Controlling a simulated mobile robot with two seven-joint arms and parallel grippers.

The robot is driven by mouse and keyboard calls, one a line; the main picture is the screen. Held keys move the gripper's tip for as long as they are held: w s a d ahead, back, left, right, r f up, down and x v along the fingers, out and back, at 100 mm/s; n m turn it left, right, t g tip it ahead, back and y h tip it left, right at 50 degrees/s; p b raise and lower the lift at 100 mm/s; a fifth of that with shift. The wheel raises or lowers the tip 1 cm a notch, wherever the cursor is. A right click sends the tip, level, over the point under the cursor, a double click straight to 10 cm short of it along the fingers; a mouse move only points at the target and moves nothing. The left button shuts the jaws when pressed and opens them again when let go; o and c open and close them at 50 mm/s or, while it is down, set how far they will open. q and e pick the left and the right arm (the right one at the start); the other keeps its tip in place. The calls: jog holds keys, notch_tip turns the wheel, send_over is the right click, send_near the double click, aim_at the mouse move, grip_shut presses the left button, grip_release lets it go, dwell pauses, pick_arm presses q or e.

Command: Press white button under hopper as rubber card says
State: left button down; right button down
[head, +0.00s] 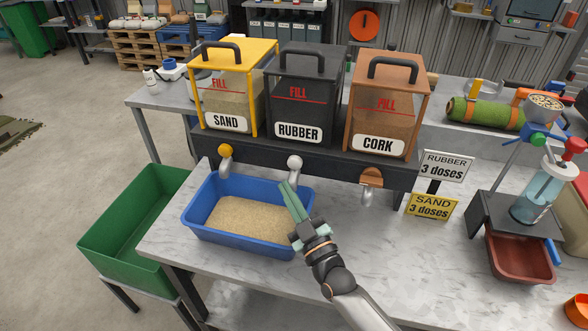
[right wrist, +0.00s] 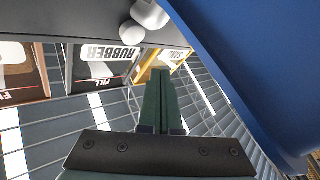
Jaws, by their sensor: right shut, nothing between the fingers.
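The rubber hopper (head: 302,90) is dark and stands between the sand and cork hoppers. Its white button (head: 295,162) sits on the rack front below it. The white button (right wrist: 132,33) also shows in the right wrist view, beyond and left of the fingertips. The white rubber card (head: 446,165) reads "RUBBER 3 doses". My right gripper (head: 286,186) is shut and empty, its green fingers pointing up just below the white button, over the tray's right side. A gap between fingertips and button seems to show, but contact is hard to judge. My left gripper is out of view.
A blue tray (head: 200,229) holding sand-coloured grains lies under the spouts. The sand hopper (head: 228,85) has a yellow button, the cork hopper (head: 385,105) an orange one. A yellow card (head: 431,206) reads "SAND 3 doses". A dispenser (head: 543,190) stands right.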

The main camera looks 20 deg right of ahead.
aim_at(294, 180)
jog(key=shift+w+d+b, duration=0.3)
jog(key=shift+w+d, duration=0.3)
jog(key=shift+w, duration=0.3)
jog(key=shift+w+d+b, duration=0.3)
jog(key=shift+w+d, duration=0.3)
jog(key=shift+w, duration=0.3)
dwell(0.7)
jog(key=shift+w+d, duration=0.25)
jog(key=shift+w, duration=0.1)
jog(key=shift+w+d+b, duration=0.3)
jog(key=shift+w+d, duration=0.05)
jog(key=shift+w, duration=0.1)
dwell(1.3)
jog(key=shift+s+a, duration=0.1)
jog(key=shift+s+a+p, duration=0.5)
jog(key=shift+s+p, duration=0.15)
jog(key=shift+s, duration=0.1)
